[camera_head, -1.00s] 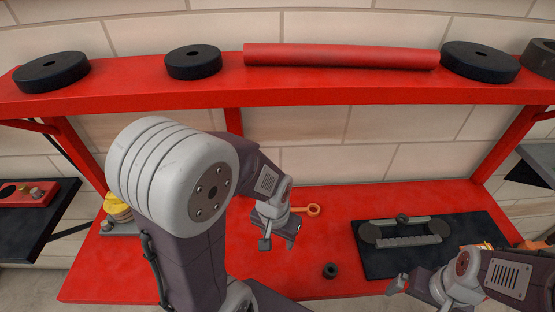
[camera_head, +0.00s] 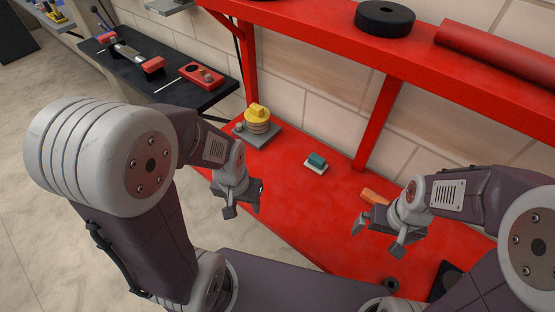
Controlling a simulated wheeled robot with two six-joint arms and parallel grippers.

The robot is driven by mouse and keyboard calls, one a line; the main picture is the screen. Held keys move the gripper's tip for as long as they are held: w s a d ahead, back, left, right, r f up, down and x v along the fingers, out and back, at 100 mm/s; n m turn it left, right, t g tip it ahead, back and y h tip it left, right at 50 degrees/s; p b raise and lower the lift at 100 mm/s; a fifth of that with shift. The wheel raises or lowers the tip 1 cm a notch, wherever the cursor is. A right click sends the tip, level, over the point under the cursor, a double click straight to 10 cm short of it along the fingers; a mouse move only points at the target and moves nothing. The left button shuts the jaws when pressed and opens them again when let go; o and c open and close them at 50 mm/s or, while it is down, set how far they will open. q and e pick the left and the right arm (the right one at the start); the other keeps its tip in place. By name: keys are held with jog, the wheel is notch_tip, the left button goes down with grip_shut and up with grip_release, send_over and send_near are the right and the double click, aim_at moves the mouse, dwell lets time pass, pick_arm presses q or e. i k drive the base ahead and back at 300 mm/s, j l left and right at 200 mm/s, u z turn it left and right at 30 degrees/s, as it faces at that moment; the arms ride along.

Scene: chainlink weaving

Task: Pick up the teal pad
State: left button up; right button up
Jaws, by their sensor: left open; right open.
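The teal pad (camera_head: 318,159) is a small block lying on top of a white piece (camera_head: 315,168) on the red table, near the middle of the view. My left gripper (camera_head: 244,209) is open and empty, to the left of the pad and nearer to me, apart from it. My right gripper (camera_head: 377,239) is open and empty, to the right of the pad and nearer to me.
A yellow-topped stack (camera_head: 257,118) on a grey plate stands behind and left of the pad. An orange piece (camera_head: 374,197) lies near my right gripper. A red shelf (camera_head: 340,19) overhangs the back. A dark side bench (camera_head: 190,92) is at left.

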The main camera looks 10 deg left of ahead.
aim_at(317, 163)
jog(key=u, duration=1.1)
jog(key=l+z, duration=0.1)
jog(key=z, duration=0.35)
jog(key=i+l+z, duration=0.1)
jog(key=z, duration=0.4)
jog(key=i+j, duration=0.1)
jog(key=j, duration=1.25)
jog(key=k+u, duration=0.05)
